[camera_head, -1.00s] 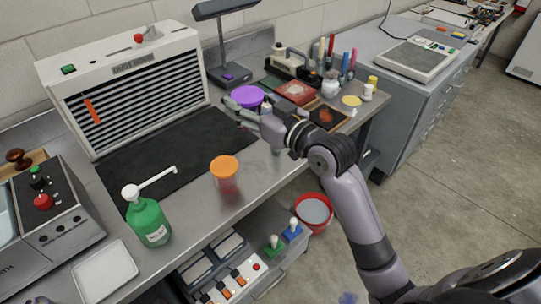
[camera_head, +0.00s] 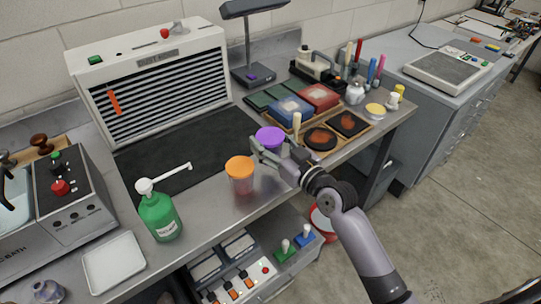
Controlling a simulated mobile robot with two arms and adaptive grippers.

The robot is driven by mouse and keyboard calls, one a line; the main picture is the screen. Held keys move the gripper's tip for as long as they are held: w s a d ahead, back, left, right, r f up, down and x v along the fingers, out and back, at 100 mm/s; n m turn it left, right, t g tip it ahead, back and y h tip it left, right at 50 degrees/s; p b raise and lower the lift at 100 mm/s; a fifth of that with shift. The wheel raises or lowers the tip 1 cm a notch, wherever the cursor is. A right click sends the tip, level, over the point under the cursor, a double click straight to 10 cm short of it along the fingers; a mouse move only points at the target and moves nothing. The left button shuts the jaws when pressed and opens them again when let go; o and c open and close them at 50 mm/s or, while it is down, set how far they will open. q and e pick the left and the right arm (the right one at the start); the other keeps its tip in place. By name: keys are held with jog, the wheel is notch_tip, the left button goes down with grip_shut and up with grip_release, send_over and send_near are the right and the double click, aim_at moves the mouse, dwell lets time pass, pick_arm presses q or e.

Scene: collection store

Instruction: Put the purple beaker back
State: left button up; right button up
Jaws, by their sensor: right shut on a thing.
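The purple beaker (camera_head: 270,134) shows mostly as its purple top, just behind and right of the orange-topped beaker (camera_head: 241,172) at the bench's front. My right gripper (camera_head: 262,151) reaches in from the right and is shut on the purple beaker. Its fingers and wrist hide most of the beaker's lower body. The beaker looks upright. I cannot tell whether its base touches the bench. My left gripper is not in view.
A green bottle (camera_head: 160,214) with a long white spout stands left of the orange-topped beaker. A black mat (camera_head: 186,153) lies behind them. Blue (camera_head: 290,109) and red boxes (camera_head: 320,96) and dark discs (camera_head: 320,138) fill the bench to the right. A white tray (camera_head: 112,264) lies front left.

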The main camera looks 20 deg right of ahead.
jog(key=shift+f+b, duration=0.4)
jog(key=shift+f, duration=1.9)
jog(key=shift+f, duration=0.1)
jog(key=o, duration=1)
jog(key=shift+r, duration=0.2)
jog(key=b+v, duration=0.2)
jog(key=v, duration=1)
